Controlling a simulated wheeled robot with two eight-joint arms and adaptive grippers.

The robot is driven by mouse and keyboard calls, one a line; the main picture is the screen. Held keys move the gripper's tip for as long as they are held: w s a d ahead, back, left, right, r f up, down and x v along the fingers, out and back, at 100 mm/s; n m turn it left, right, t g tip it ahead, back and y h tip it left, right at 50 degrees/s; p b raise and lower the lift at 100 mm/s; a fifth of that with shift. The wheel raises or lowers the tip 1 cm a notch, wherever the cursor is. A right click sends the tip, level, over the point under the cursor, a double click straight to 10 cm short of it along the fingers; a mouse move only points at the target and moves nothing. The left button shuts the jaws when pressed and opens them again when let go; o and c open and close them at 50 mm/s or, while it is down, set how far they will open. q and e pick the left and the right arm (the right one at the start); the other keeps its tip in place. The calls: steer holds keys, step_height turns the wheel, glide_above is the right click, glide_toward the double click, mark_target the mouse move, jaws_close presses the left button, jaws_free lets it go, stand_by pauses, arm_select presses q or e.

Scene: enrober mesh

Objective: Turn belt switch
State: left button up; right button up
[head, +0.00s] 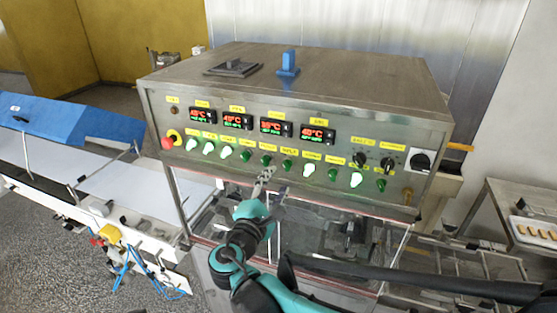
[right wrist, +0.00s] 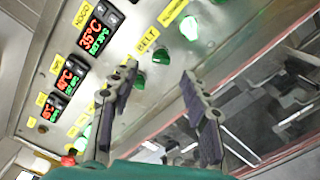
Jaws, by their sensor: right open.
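The control panel (head: 290,140) of the steel machine carries a row of green knobs under yellow labels. In the right wrist view a label reads BELT (right wrist: 148,40), and the dark green belt switch (right wrist: 161,56) sits just beside it. In the head view this belt switch (head: 287,165) lies right of the middle of the row, unlit. My right gripper (head: 266,174) is open and empty in front of the lower panel. In the right wrist view its two fingers (right wrist: 158,70) stand apart, with the switch between and beyond their tips. Contact is not visible. My left gripper is not in view.
A lit green knob (right wrist: 189,28) and another dark knob (right wrist: 139,80) flank the belt switch closely. A red emergency button (head: 168,142) is at the panel's left end, black rotary switches (head: 388,164) at its right. Below is an open machine bay (head: 330,228).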

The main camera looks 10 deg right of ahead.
mark_target(286, 168)
steer(key=p+x, duration=0.1)
steer(key=x, duration=0.5)
steer(key=shift+w+d+f, duration=0.1)
steer(key=shift+w, duration=0.1)
steer(key=shift+w+d, duration=0.1)
steer(key=shift+d, duration=0.15)
jaws_close()
